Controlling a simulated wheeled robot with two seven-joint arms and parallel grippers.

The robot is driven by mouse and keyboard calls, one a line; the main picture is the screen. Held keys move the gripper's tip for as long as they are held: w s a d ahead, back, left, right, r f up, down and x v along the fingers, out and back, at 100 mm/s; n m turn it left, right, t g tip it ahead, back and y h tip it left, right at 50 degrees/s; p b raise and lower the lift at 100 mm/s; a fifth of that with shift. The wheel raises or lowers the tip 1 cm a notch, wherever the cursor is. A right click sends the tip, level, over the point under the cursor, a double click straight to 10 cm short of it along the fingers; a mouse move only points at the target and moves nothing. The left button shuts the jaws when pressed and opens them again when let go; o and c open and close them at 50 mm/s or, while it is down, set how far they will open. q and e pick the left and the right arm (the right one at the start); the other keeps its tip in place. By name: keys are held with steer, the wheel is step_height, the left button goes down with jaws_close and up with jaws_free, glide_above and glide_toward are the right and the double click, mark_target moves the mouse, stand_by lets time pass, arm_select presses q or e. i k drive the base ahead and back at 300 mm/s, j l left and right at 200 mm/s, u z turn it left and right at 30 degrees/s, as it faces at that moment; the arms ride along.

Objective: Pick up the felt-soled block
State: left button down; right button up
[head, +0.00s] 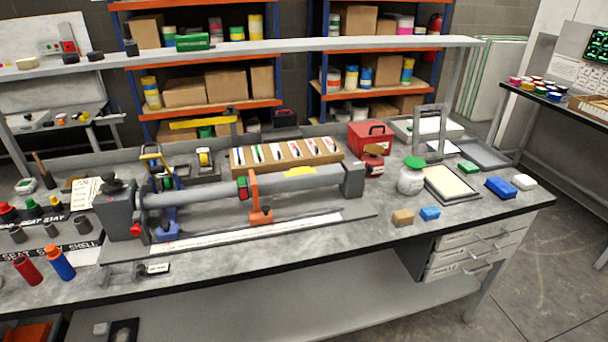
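Several small blocks lie on the right part of the grey workbench (350,245). A tan block (402,217) and a small light-blue block (429,213) sit side by side near the front edge. The undersides are hidden, so I cannot tell which block has a felt sole. Neither of my grippers is in view.
A long machine with a grey cylinder (210,193) fills the bench middle. A white jar with a green lid (411,176), a framed tray (451,184) and a red box (369,136) stand near the blocks. A raised shelf (290,46) spans the back.

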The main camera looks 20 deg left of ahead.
mark_target(403, 218)
steer(key=i+u, duration=0.15)
steer(key=i, duration=0.3)
steer(key=i+l+u, duration=0.2)
steer(key=i, duration=0.2)
